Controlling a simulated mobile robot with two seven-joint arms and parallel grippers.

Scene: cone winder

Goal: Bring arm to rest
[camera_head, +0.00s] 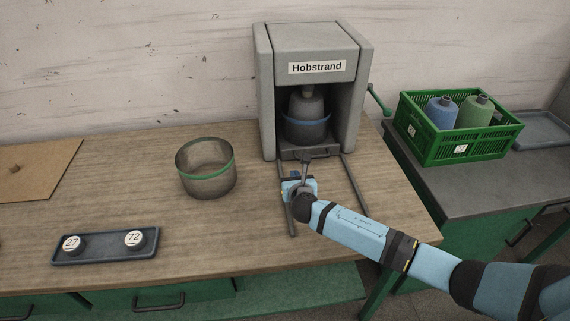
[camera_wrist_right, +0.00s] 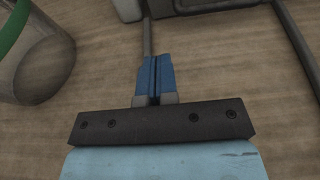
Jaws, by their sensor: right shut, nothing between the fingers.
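My right arm (camera_head: 355,230) comes in from the lower right over the wooden bench. Its gripper (camera_head: 296,177) is just in front of the grey Hobstrand machine (camera_head: 314,42), near the machine's two front rails. In the right wrist view the blue fingers (camera_wrist_right: 155,78) are pressed together with nothing between them, above the bench top. My left gripper does not show in either view.
A clear round bin with a green band (camera_head: 206,175) stands left of the machine. A tray (camera_head: 105,253) holds two knobs marked 27 and 72. A green crate (camera_head: 455,150) with two yarn cones stands on the right counter. Bench between bin and tray is free.

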